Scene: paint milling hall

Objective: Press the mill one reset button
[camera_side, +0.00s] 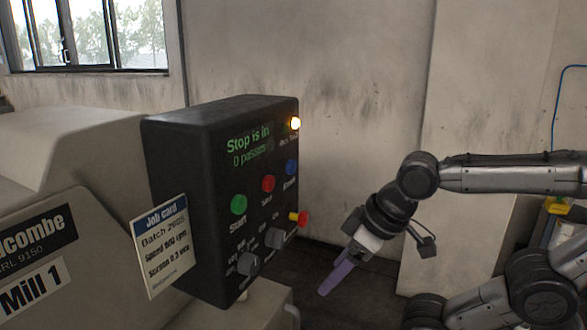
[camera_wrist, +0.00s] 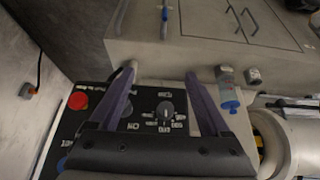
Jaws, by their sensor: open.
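The mill one panel (camera_side: 180,150) is a black box on the mill's side, with a green button (camera_side: 238,204), a red button (camera_side: 268,183) and a blue button (camera_side: 291,167). The small label under the blue button is blurred. In the wrist view, the blue button (camera_wrist: 62,162) shows only partly at lower left, beside my gripper's body. My gripper (camera_side: 335,278) is to the right of the panel in the side view, pointing down-left, apart from it. In the wrist view, its purple fingers (camera_wrist: 160,75) are spread, with nothing held between them.
A red stop knob with a yellow collar (camera_side: 299,217) juts out below the blue button; its red top shows in the wrist view (camera_wrist: 78,101). Dark dials (camera_side: 248,263) sit lower down. An amber lamp (camera_side: 295,123) is lit. The display (camera_side: 248,145) reads "Stop is in", "0 passes".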

